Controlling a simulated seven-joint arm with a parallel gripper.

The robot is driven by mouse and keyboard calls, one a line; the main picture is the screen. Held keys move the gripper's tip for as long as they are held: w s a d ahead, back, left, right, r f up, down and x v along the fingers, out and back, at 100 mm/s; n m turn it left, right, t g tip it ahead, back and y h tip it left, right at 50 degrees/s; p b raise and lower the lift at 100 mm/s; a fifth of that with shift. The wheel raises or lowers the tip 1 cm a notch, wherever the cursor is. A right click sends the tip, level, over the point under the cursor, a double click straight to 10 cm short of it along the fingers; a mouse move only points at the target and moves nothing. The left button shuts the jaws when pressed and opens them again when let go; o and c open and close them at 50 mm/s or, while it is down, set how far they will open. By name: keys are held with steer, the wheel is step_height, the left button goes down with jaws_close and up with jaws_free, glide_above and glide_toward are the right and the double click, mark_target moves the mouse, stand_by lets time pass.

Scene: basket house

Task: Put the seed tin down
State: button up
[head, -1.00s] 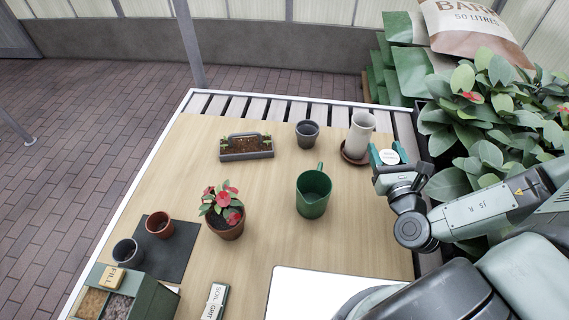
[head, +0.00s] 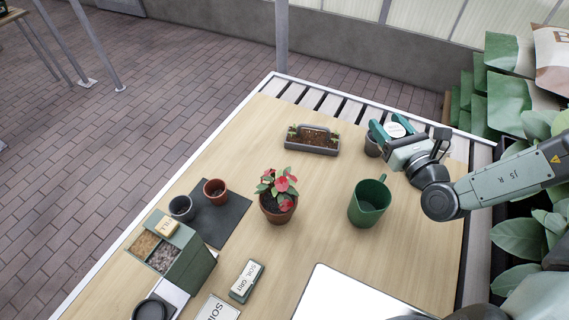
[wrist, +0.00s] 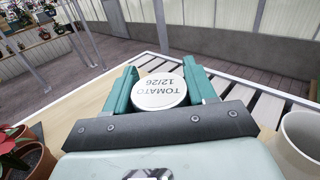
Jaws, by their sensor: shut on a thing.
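The seed tin (wrist: 160,92) is round with a white lid reading "TOMATO 12/26". It fills the space between the green fingers of my gripper (wrist: 163,88) in the wrist view. In the head view, my gripper (head: 392,130) is shut on the seed tin (head: 398,126) at the far right part of the potting table (head: 330,215). I cannot tell how high the tin is above the table.
A green jug (head: 369,203) and a flowering pot (head: 277,208) stand nearer. A seedling tray (head: 312,147) is left of the gripper. A pale cylinder (wrist: 305,138) is close on the right in the wrist view. Bare wood lies between the tray and jug.

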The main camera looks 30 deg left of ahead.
steer(key=s+a+n+g+y, duration=0.2)
steer(key=s+a+n+g, duration=0.25)
steer(key=a, duration=0.65)
steer(key=s+a+n+g+y, duration=0.1)
steer(key=s+a+n+g, duration=0.4)
steer(key=a, duration=0.6)
steer(key=s+a+n+g+y, duration=0.1)
steer(key=s+a+g+y, duration=0.15)
steer(key=a+g, duration=0.6)
steer(key=a+f+t, duration=0.1)
steer(key=f, duration=0.6)
steer(key=a+f+t, duration=0.1)
steer(key=f, duration=0.3)
steer(key=shift+s+a+t+h, duration=0.15)
steer(key=shift+a+t+h, duration=0.15)
steer(key=shift+h, duration=0.05)
steer(key=shift+f, duration=1.95)
steer(key=shift+f, duration=0.2)
steer(key=o, duration=1)
steer(key=shift+o, duration=0.2)
